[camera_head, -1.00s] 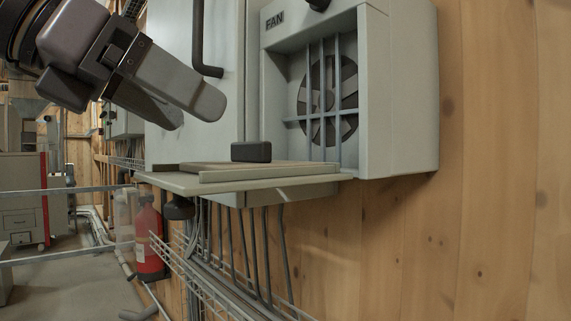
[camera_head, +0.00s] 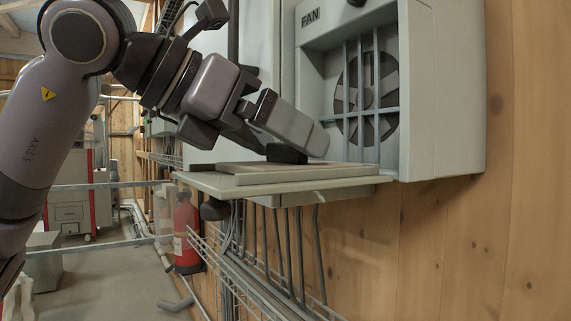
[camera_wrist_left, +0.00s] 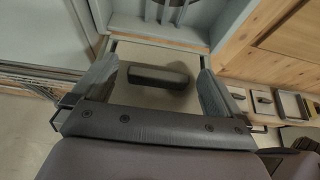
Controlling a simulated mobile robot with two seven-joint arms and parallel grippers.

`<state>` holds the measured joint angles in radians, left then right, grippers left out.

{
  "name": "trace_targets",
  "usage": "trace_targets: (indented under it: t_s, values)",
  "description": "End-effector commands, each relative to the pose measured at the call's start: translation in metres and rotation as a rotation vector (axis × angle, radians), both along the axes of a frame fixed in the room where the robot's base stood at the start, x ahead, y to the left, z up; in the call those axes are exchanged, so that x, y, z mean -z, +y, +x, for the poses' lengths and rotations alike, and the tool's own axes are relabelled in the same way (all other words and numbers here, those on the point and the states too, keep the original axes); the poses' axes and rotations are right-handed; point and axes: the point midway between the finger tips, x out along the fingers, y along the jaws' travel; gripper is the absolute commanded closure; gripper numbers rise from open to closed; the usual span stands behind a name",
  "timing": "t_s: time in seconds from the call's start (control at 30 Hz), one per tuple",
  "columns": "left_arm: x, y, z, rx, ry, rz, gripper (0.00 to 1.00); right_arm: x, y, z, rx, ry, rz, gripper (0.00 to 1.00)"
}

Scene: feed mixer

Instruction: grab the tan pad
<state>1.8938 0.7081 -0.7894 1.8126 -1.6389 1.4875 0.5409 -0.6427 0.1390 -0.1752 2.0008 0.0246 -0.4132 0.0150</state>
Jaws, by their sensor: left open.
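The tan pad (camera_head: 238,167) looks like a thin flat slab lying on a pale grey-green shelf (camera_head: 225,187) below the fan box. It also shows as the tan surface in the left wrist view (camera_wrist_left: 145,97). A dark block (camera_head: 285,154) sits on top of it; it also shows in the left wrist view (camera_wrist_left: 158,77). My left gripper (camera_head: 303,143) is open and just above the pad, its fingers either side of the dark block. In the left wrist view the fingers (camera_wrist_left: 160,84) appear apart from the block. My right gripper is not in view.
The fan box (camera_head: 440,90) with a barred opening stands behind the shelf on a wooden wall. Cables and a wire tray (camera_head: 250,275) hang below. A red fire extinguisher (camera_head: 186,235) is at lower left. Open floor lies left of it.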

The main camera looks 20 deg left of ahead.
Motion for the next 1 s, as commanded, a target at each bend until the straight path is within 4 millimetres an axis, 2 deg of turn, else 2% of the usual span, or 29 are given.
trace_targets:
  t_s: [0.03,0.07,0.2,0.23,0.57,0.67,1.0]
  values:
    - [0.0,0.0,0.0,0.0,0.0,0.0,0.0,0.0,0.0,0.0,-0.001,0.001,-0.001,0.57]
    - [0.0,0.0,0.0,0.0,0.0,0.0,0.06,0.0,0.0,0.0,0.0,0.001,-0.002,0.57]
    - [0.0,0.0,0.0,0.0,0.001,-0.001,0.52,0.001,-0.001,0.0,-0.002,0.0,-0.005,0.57]
    - [0.0,0.0,0.0,0.0,0.001,-0.001,0.56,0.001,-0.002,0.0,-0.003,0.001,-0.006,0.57]
    - [-0.005,0.0,0.0,0.0,0.0,-0.001,0.56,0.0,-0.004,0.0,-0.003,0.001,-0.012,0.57]
    - [-0.018,0.0,0.0,0.0,-0.003,-0.002,0.56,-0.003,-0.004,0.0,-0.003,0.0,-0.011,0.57]
    - [-0.08,0.0,0.0,0.0,-0.001,-0.002,0.56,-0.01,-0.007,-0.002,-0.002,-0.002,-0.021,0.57]
